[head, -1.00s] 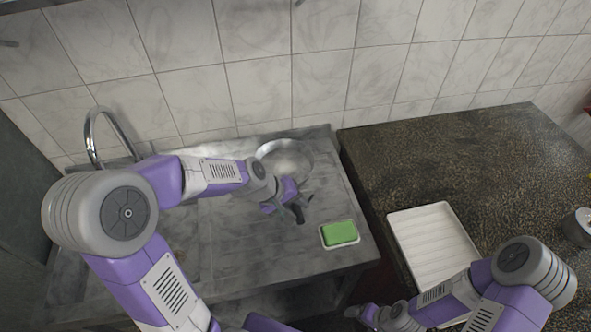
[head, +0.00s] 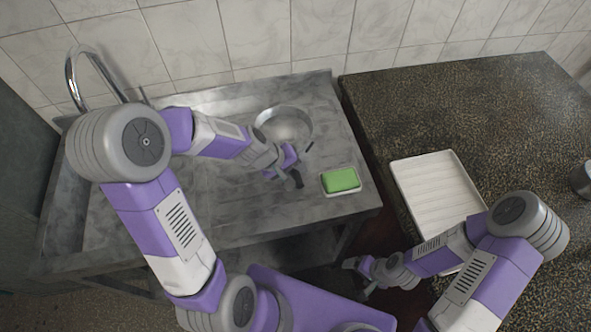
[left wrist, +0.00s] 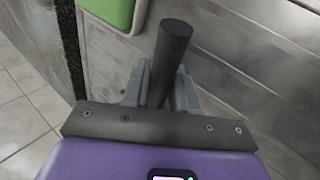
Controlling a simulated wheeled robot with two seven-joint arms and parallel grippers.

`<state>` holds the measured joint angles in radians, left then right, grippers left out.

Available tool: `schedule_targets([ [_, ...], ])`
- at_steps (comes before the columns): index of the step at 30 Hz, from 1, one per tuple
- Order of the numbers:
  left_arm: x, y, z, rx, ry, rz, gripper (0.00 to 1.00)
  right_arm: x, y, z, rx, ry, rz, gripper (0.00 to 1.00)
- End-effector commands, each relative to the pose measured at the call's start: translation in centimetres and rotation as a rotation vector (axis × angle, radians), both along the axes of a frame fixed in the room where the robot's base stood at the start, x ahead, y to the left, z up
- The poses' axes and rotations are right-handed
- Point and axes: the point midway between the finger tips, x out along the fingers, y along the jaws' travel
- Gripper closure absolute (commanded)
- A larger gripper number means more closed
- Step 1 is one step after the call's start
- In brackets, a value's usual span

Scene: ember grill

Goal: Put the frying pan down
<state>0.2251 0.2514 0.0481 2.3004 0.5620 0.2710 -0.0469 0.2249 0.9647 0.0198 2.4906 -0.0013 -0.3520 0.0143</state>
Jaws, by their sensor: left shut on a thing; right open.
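The frying pan (head: 284,124) is a round, shiny metal pan with a dark handle. In the head view it is over the right part of the steel sink counter (head: 240,212), near the back wall. My left gripper (head: 299,166) is at its near side. In the left wrist view the left gripper (left wrist: 160,88) is shut on the dark cylindrical handle (left wrist: 174,45); the pan's bowl is out of that view. I cannot tell whether the pan's base touches the steel. My right gripper (head: 362,276) is open and empty, low in front of the dark counter.
A green sponge (head: 341,179) sits in a white dish on the steel counter, just right of my left gripper. A curved faucet (head: 72,75) stands at the left. A white ribbed tray (head: 440,190) lies on the dark speckled counter (head: 480,110), whose back is clear.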

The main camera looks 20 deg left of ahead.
Motion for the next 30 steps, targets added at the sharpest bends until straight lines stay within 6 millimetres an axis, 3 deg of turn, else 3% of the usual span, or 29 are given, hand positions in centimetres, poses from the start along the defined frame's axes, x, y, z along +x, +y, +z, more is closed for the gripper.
schedule_targets([
  [4,0.1,0.0,-0.3,0.001,-0.003,-0.001,1.0,0.0,0.0,-0.4,0.0,0.0,0.0,0.16],
  [5,0.0,0.0,-0.2,0.0,0.0,0.0,0.68,0.0,0.0,-0.3,0.0,0.0,0.0,0.16],
  [9,0.0,0.0,-0.2,0.0,0.0,0.0,0.47,0.0,0.0,-0.2,0.0,0.0,0.0,0.16],
  [20,0.0,0.0,0.2,0.0,0.0,0.0,0.47,0.0,0.0,0.1,0.0,0.0,0.0,0.16],
  [30,-2.3,2.6,5.9,0.002,-0.006,0.002,0.47,0.0,0.0,2.5,0.0,0.0,0.0,0.16],
])
